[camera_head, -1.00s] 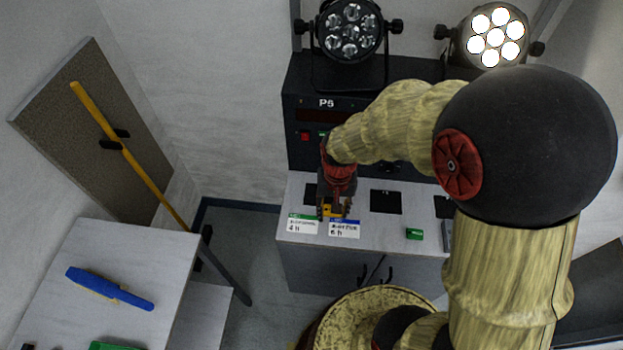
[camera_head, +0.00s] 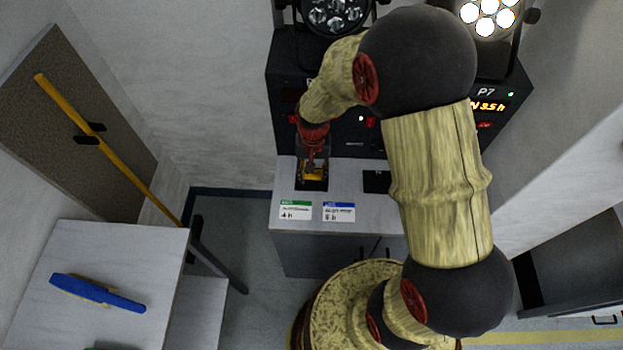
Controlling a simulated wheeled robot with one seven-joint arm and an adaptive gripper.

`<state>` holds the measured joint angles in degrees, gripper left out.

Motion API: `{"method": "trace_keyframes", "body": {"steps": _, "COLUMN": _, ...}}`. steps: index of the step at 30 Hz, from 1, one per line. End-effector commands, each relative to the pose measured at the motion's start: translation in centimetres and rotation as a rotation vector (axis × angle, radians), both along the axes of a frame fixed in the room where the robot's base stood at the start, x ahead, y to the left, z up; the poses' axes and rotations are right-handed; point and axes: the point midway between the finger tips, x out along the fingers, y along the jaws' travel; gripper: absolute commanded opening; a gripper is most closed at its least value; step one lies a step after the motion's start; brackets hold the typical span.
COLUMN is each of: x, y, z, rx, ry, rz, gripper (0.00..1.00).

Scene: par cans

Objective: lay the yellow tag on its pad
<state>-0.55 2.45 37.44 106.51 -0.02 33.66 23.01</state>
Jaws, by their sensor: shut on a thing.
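My gripper (camera_head: 313,166) is shut on the yellow tag (camera_head: 313,174), pointing down over the white bench top. The tag is at the left black pad (camera_head: 312,186) and covers part of it. I cannot tell whether the tag touches the pad or hangs just above it. Another black pad (camera_head: 376,181) lies to the right and looks bare where it shows; my arm hides the bench top beyond it.
A green-topped card (camera_head: 295,211) and a blue-topped card (camera_head: 339,212) lie at the bench front edge. A black cabinet (camera_head: 285,75) with par cans stands behind. A side table (camera_head: 170,250) with a blue-handled item (camera_head: 98,292) is at left.

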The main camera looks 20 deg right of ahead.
Motion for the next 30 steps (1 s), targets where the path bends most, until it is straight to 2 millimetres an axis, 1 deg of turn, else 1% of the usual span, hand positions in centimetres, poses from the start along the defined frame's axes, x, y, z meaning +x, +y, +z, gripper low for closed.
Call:
{"method": "trace_keyframes", "body": {"steps": 1, "x": 0.4, "y": 0.0, "z": -0.6, "rx": 0.0, "ry": 0.0, "rz": 0.0, "gripper": 0.21}}
{"method": "trace_keyframes", "body": {"steps": 8, "x": 1.4, "y": -0.1, "z": -1.6, "rx": 0.0, "ry": 0.0, "rz": 0.0, "gripper": 0.21}}
{"method": "trace_keyframes", "body": {"steps": 12, "x": 1.4, "y": 0.0, "z": -3.6, "rx": 0.0, "ry": 0.001, "rz": 0.0, "gripper": 0.21}}
{"method": "trace_keyframes", "body": {"steps": 15, "x": 1.4, "y": 0.0, "z": -4.7, "rx": 0.0, "ry": 0.0, "rz": 0.0, "gripper": 0.21}}
{"method": "trace_keyframes", "body": {"steps": 23, "x": 1.4, "y": 0.0, "z": -4.6, "rx": 0.0, "ry": -0.001, "rz": 0.0, "gripper": 0.21}}
{"method": "trace_keyframes", "body": {"steps": 27, "x": 1.4, "y": 0.0, "z": -5.0, "rx": 0.0, "ry": 0.0, "rz": 0.0, "gripper": 0.21}}
{"method": "trace_keyframes", "body": {"steps": 28, "x": 1.4, "y": 0.0, "z": -5.0, "rx": 0.0, "ry": -0.001, "rz": 0.0, "gripper": 0.4}}
{"method": "trace_keyframes", "body": {"steps": 30, "x": 1.4, "y": 0.0, "z": -5.0, "rx": 0.0, "ry": -0.001, "rz": 0.0, "gripper": 0.44}}
